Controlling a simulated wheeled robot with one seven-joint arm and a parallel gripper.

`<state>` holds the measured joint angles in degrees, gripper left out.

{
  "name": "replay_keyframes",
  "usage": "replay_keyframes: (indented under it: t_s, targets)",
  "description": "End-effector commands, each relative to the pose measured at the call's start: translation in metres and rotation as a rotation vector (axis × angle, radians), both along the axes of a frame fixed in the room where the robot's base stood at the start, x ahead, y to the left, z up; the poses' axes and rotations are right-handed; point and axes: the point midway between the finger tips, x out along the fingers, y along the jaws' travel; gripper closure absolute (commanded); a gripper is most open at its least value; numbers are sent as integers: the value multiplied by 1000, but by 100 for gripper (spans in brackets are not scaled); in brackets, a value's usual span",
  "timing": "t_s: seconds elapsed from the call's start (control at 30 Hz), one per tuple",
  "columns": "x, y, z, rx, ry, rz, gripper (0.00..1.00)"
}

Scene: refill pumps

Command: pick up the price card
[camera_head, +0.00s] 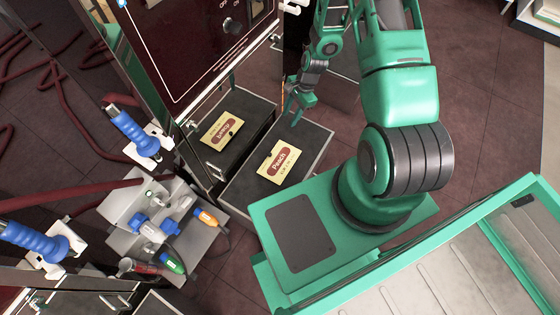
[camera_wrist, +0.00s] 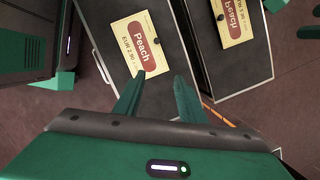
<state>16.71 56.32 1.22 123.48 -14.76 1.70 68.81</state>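A cream price card (camera_head: 282,162) with a red oval reading "Peach" lies flat on a dark, metal-edged top. It also shows in the wrist view (camera_wrist: 139,46), just beyond my fingertips. A second cream card (camera_head: 222,130) with a red oval lies on the neighbouring dark top to the left; in the wrist view this card (camera_wrist: 233,20) is upside down at the upper right. My gripper (camera_head: 299,106) is above the far side of the Peach card's top. In the wrist view my gripper (camera_wrist: 160,78) has its two green fingers apart, with nothing between them.
A dark red cabinet panel (camera_head: 200,40) rises behind the tops. Blue-handled nozzles (camera_head: 135,133) hang at the left. A grey box with coloured connectors (camera_head: 165,225) stands left of the tops. Dark red hoses (camera_head: 65,100) lie on the tiled floor. A thin orange strip (camera_wrist: 216,112) lies right of my fingers.

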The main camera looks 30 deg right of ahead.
Motion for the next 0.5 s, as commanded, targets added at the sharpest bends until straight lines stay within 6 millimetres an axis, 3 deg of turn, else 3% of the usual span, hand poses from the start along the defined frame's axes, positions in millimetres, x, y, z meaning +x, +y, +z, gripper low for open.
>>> replay_keyframes:
  t_s: [0.03, 0.2, 0.5]
  targets:
    - [-5, 10, -22, 23, 15, -41, 63]
    - [-12, 35, -72, 85, 38, -172, 63]
    - [-19, 56, -110, 129, 57, -273, 63]
